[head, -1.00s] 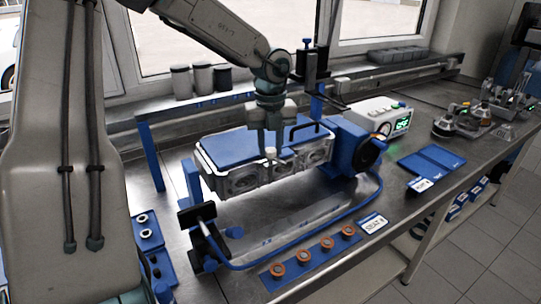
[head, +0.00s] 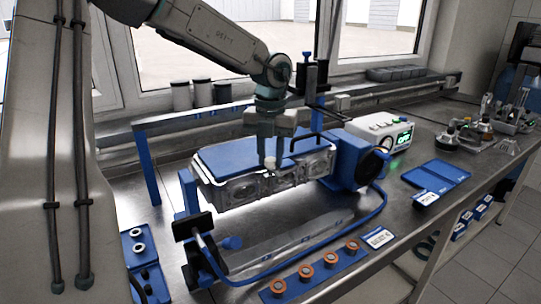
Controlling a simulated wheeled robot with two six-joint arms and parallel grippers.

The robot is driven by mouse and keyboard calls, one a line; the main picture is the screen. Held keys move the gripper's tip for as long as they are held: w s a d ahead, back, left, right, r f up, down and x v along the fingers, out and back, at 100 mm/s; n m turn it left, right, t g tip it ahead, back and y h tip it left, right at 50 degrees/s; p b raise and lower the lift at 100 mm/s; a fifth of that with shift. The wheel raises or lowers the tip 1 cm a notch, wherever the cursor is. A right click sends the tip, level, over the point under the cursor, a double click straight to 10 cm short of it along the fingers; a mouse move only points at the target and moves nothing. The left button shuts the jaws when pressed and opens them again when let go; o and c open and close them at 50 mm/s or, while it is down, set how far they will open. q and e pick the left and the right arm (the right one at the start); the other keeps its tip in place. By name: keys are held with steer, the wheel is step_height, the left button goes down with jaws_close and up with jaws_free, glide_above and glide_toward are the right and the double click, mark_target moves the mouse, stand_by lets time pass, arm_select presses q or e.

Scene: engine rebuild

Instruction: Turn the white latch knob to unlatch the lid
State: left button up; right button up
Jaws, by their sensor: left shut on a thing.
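The silver engine block (head: 240,190) is held in a blue stand and has a blue lid (head: 228,157) on top. The small white latch knob (head: 270,163) sits at the lid's front edge. My left gripper (head: 270,158) comes down from above and is shut on the knob, with its fingers partly hiding it. The knob's turn angle is too small to tell. A black handle (head: 305,136) rises from the lid's right part. The lid lies flat on the block. My right gripper is not in view.
A blue strip with several copper-coloured rings (head: 305,271) lies in front of the stand. A blue motor housing (head: 350,155) stands right of the block, beside a white box with a green display (head: 403,138). Blue trays (head: 436,174) lie further right.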

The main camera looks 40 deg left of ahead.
mark_target(271, 159)
arm_select(q)
steer(key=o, duration=1)
steer(key=shift+r, duration=0.45)
step_height(271, 159, up, 2)
steer(key=shift+r, duration=0.15)
step_height(271, 159, up, 2)
steer(key=p, duration=0.2)
steer(key=shift+r+p, duration=0.2)
steer(key=shift+p, duration=0.1)
step_height(271, 159, up, 5)
steer(key=p, duration=0.5)
steer(key=shift+r, duration=0.1)
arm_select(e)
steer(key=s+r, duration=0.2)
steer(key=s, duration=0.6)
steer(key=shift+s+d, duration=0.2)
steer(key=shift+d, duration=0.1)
